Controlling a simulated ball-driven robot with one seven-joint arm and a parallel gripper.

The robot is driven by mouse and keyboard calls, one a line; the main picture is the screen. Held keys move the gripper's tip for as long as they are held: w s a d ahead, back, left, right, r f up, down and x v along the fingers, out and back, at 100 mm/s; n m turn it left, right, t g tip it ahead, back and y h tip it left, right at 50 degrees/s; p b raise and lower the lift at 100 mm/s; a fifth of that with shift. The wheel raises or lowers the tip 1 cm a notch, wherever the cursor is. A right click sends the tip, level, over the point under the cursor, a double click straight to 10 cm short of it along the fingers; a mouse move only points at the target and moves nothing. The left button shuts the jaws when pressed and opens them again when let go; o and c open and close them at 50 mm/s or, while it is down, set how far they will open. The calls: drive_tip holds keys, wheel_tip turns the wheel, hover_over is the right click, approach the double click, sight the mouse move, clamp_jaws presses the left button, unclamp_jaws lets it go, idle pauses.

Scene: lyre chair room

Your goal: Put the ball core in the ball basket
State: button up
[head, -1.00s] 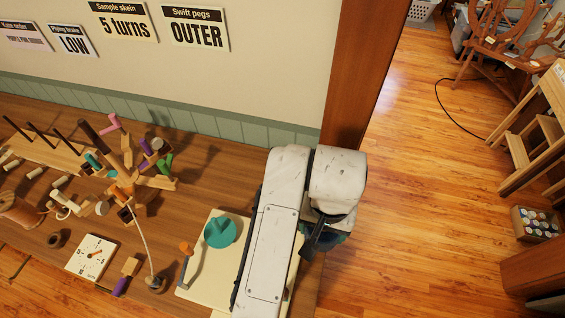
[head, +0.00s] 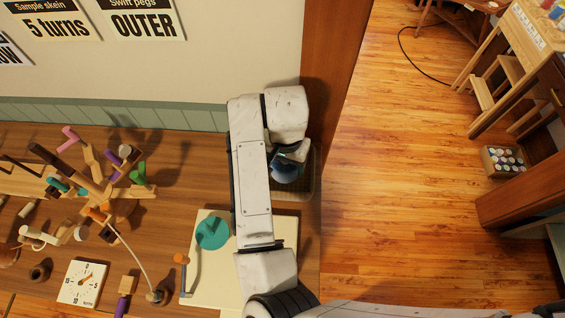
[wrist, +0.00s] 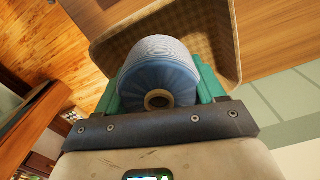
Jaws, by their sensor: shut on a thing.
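The ball core is a blue-grey wound ball (wrist: 165,55) with a tan ring around a hole in its near end. It also shows as a small blue patch (head: 284,173) in the head view, partly hidden by my arm. My gripper (wrist: 160,84) is shut on it, with a teal finger on each side. The ball basket (wrist: 220,25) is a woven, rounded tray behind the held ball in the wrist view. Its right side (head: 309,180) shows at the table's right edge in the head view. I cannot tell whether the ball touches the basket floor.
A cream board (head: 207,288) with a turquoise disc (head: 212,233) and an orange-knobbed crank (head: 182,259) lies left of my arm. A dial card (head: 83,283) and a cluster of wooden pegs stand farther left. The wall is behind; open floor lies right.

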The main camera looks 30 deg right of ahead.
drive_tip(key=w+f, duration=0.2)
drive_tip(key=shift+d+f, duration=0.25)
drive_tip(key=shift+f, duration=0.05)
drive_tip(key=shift+f+p, duration=0.55)
drive_tip(key=shift+f, duration=1.05)
drive_tip(key=shift+f, duration=0.2)
drive_tip(key=o, duration=1.2)
drive_tip(key=shift+c, duration=0.2)
drive_tip(key=shift+r, duration=0.1)
